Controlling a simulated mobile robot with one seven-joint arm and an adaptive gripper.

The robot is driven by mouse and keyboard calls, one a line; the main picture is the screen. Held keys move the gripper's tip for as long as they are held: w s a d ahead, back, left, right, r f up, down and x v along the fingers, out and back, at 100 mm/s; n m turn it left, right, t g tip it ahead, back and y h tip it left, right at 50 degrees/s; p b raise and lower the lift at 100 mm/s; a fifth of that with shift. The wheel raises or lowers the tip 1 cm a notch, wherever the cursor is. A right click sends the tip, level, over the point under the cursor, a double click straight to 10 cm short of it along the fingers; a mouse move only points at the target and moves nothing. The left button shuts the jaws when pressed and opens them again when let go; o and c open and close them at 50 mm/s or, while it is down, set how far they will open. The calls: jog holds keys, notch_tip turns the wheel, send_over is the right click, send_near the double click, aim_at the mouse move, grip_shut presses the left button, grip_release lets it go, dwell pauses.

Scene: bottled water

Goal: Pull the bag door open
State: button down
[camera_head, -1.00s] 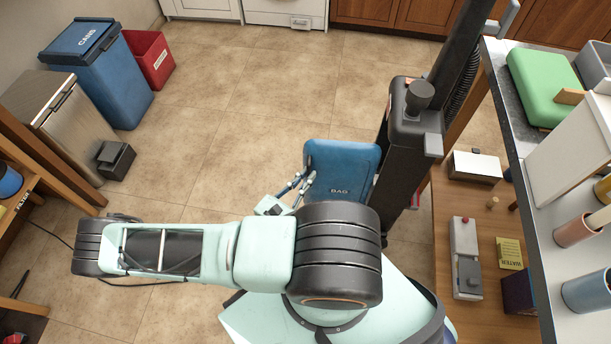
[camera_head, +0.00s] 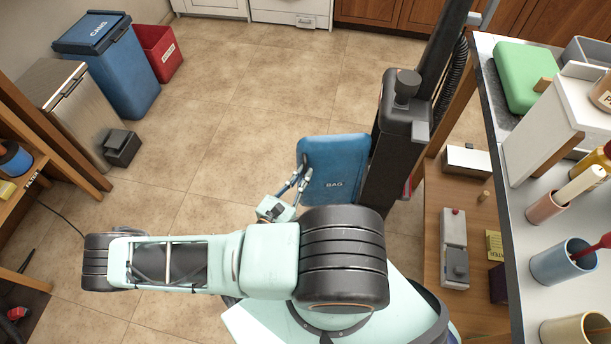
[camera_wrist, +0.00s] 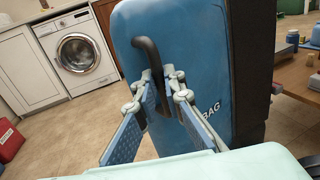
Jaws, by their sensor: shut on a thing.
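The bag door (camera_head: 335,165) is a blue panel marked BAG on a dark upright machine (camera_head: 398,150) with a ribbed hose. It also fills the middle of the wrist view (camera_wrist: 195,45). A black curved handle (camera_wrist: 146,50) stands out from its face at the left. My gripper (camera_wrist: 160,78) is shut on the lower part of this handle, with a finger on each side.
A table (camera_head: 500,205) with cups and a green box (camera_head: 526,75) stands at the right, above a wooden lower shelf (camera_head: 435,290). A blue cans bin (camera_head: 110,65), a red bin (camera_head: 158,52) and a steel bin (camera_head: 68,110) stand at the left. The tiled floor between is clear.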

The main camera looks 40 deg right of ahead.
dwell(0.4)
jog(key=c, duration=2)
grip_release()
notch_tip(320, 180, up, 10)
